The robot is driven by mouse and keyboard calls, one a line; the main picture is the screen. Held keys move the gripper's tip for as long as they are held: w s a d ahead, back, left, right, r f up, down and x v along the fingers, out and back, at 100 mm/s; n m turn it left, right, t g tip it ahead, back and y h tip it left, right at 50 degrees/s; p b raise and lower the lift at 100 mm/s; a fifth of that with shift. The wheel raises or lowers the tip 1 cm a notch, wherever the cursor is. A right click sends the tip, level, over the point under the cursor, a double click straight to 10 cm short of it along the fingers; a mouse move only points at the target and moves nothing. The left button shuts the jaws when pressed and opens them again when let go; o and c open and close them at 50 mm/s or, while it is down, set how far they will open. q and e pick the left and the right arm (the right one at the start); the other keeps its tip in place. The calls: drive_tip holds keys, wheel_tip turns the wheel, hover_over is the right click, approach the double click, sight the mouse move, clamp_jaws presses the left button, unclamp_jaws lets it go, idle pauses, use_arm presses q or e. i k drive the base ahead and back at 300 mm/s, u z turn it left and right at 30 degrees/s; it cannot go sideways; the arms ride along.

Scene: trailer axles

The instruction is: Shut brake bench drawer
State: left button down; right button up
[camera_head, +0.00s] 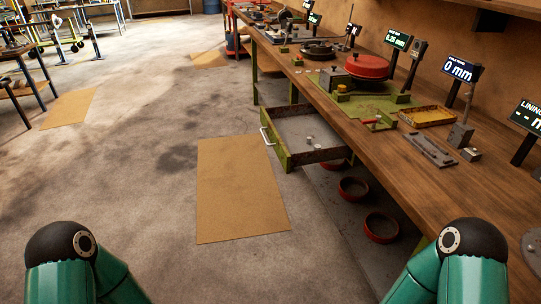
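The brake bench drawer (289,153) is pulled out under the long wooden bench (475,187), sticking out to the left over the floor. It has worn green and rusty sides, a grey floor and a few small pale items in it. Its light metal handle (266,136) is on the left-facing front. Only parts of my two green arms show, at the bottom left and bottom right corners, well short of the drawer. Both grippers are out of the picture.
A red drum (367,66), a yellow tray (426,116) and small displays stand on the bench. Red rings (381,227) lie below it. A tan mat (238,190) lies on the floor by the drawer. The concrete floor to the left is open. Another table (20,87) stands at far left.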

sight(287, 127)
drive_tip(key=u, duration=0.2)
drive_tip(key=i, duration=1.6)
drive_tip(key=z, duration=0.75)
drive_tip(key=k, duration=0.85)
drive_tip(key=z, duration=0.15)
drive_tip(key=i, duration=0.85)
drive_tip(key=u, duration=0.05)
